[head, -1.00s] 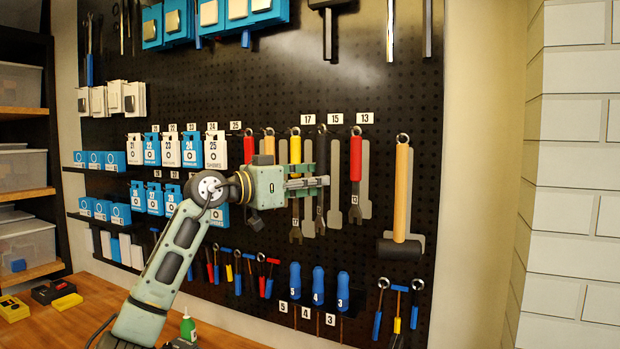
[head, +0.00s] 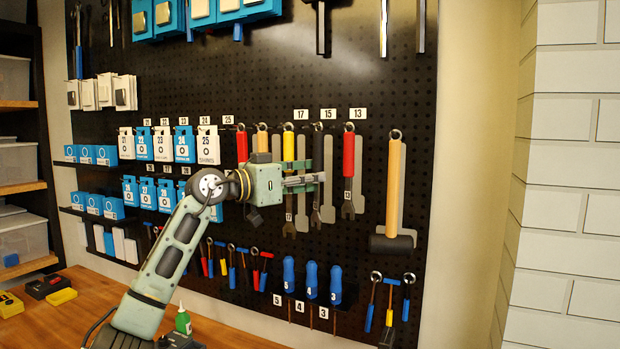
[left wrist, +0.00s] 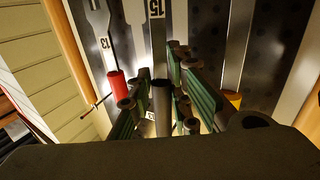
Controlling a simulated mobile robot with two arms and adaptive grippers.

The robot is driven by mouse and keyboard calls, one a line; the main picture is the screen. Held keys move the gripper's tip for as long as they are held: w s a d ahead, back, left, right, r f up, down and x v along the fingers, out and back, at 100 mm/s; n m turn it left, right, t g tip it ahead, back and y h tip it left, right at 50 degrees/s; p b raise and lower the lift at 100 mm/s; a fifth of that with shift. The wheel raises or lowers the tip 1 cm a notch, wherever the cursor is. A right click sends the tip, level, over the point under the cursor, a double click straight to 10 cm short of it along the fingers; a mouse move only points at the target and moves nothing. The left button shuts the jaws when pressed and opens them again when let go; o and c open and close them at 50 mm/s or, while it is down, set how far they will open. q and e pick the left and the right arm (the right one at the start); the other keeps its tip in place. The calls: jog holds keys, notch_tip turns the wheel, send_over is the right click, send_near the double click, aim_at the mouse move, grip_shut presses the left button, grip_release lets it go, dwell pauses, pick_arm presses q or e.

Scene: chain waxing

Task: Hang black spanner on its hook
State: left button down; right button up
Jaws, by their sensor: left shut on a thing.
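The black spanner (head: 318,150) is upright at the pegboard, below the label 15, with its ring at the top. I cannot tell whether the ring is over its hook. My left gripper (head: 316,180) is shut on its handle, and hides the middle of it in the head view. In the left wrist view, the black handle (left wrist: 162,101) stands between the green-padded fingers of the left gripper (left wrist: 160,112), with the steel shaft marked 15 beyond. My right gripper is not in view.
A yellow spanner (head: 288,142) hangs close left of the black one and a red spanner (head: 349,155) close right. A mallet (head: 394,180) hangs farther right. Blue-handled tools (head: 311,280) stand below. Boxed parts (head: 208,145) fill the board's left side.

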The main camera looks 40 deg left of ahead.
pick_arm(q)
jog(key=c, duration=1.5)
grip_release()
jog(key=shift+c, duration=0.2)
jog(key=b+v, duration=0.7)
jog(key=v, duration=0.2)
jog(key=shift+d+f, duration=0.1)
dwell(0.6)
